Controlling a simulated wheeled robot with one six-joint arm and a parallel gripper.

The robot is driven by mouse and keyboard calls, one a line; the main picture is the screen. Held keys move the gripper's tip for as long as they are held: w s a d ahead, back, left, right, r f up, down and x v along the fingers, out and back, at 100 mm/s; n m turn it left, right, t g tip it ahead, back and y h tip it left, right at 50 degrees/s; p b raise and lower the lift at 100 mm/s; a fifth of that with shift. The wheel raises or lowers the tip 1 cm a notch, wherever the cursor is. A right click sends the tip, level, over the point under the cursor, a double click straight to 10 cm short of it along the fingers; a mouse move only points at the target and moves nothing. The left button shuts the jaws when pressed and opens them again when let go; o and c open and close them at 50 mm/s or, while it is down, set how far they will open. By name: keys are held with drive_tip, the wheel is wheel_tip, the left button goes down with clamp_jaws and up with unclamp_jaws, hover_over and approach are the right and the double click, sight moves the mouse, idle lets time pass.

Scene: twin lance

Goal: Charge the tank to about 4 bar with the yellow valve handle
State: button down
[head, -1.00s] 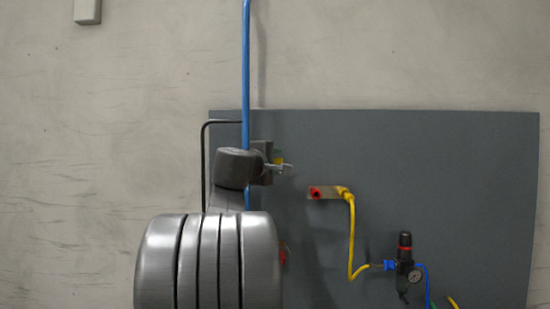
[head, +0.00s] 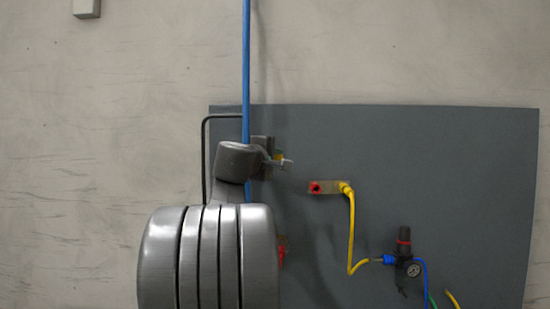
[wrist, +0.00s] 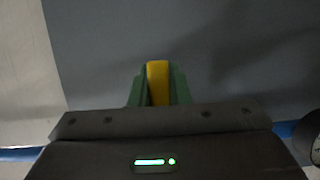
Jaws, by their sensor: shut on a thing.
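The yellow valve handle (wrist: 158,82) stands between the two green fingers of my gripper (wrist: 158,98) in the wrist view. The fingers are shut on it, one on each side. In the head view my gripper (head: 278,160) is at the upper left of the grey panel, with only a small bit of yellow showing at it. My own arm hides the valve body and part of the panel there. I see no tank that I can make out. A small round gauge (head: 413,270) sits on the black regulator (head: 404,245) at the lower right; its reading is too small to tell.
The grey panel (head: 450,160) is mounted on the pale wall. A red fitting (head: 316,188) feeds a yellow hose (head: 351,235) toward the regulator. A blue pipe (head: 246,60) runs down behind my arm. Another red part (head: 282,253) is partly hidden by my arm. The panel's upper right is bare.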

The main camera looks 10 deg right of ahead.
drive_tip(key=shift+w+a+f+m+g+y+b, duration=0.1)
drive_tip(key=shift+a+f+m+g+y+b, duration=0.25)
drive_tip(key=shift+f+m, duration=0.5)
drive_tip(key=shift+a+f+m+g+y+b, duration=0.1)
drive_tip(key=shift+a+f+m+y+b, duration=0.15)
drive_tip(key=shift+f+m+y, duration=0.5)
drive_tip(key=shift+w+a+f+m+g+y+b, duration=0.1)
drive_tip(key=shift+a+f+m+g+b, duration=0.15)
drive_tip(key=shift+f+m, duration=0.6)
drive_tip(key=shift+r+m, duration=0.25)
drive_tip(key=c, duration=1.4)
unclamp_jaws()
drive_tip(key=shift+o, duration=0.2)
drive_tip(key=shift+s, duration=0.1)
drive_tip(key=b+v, duration=0.3)
drive_tip(key=v, duration=1)
drive_tip(key=shift+s+a, duration=0.25)
drive_tip(key=shift+s, duration=0.05)
